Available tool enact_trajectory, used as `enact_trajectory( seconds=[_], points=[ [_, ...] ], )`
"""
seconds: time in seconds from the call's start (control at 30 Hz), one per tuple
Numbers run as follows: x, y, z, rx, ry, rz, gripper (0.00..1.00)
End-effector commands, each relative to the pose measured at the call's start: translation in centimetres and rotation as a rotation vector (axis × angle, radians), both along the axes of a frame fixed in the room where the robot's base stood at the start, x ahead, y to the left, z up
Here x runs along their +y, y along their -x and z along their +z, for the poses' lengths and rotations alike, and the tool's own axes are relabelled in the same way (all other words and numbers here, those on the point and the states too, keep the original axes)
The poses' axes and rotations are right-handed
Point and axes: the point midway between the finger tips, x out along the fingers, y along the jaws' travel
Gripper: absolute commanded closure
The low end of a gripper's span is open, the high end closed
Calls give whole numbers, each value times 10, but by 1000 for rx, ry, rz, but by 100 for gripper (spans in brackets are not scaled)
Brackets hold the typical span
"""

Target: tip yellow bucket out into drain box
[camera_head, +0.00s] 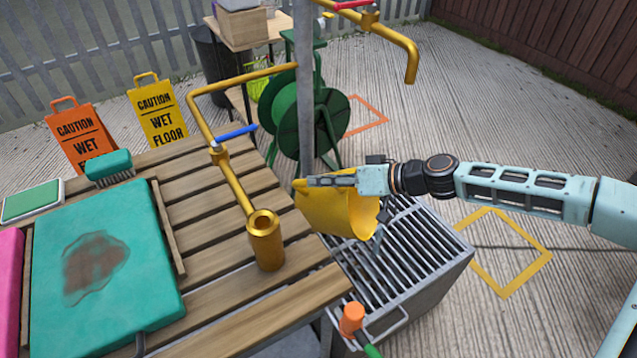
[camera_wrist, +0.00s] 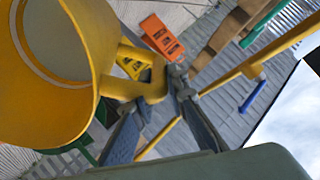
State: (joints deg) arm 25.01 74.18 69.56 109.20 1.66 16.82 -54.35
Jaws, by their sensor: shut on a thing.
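The yellow bucket (camera_head: 340,212) is in the air over the drain box, tilted well over onto its side. The drain box (camera_head: 425,285) is grey, with a slatted metal grate on top, beside the wooden table. My gripper (camera_head: 325,181) is at the upper side of the bucket and is shut on it. In the wrist view the bucket (camera_wrist: 85,60) fills the left side, and my gripper's fingers (camera_wrist: 157,88) close around its yellow handle (camera_wrist: 150,85). I cannot see any contents, and part of the grate is hidden behind the bucket.
The slatted table (camera_head: 215,210) holds a teal stained cushion (camera_head: 140,260) and a brass pipe (camera_head: 265,240) with a blue lever. A post (camera_head: 304,110) and green hose reel (camera_head: 300,110) stand behind the bucket. An orange-capped tool (camera_head: 352,318) is at the box's near edge.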

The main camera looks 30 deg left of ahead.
Motion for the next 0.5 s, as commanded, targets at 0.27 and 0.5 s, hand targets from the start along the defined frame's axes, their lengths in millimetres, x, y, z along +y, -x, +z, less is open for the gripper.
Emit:
enact_trajectory(
  seconds=[0.27,0.5],
  points=[
    [-8,-3,-2,5,-63,-4,100],
    [-15,-4,-6,14,-107,-2,100]
  ],
)
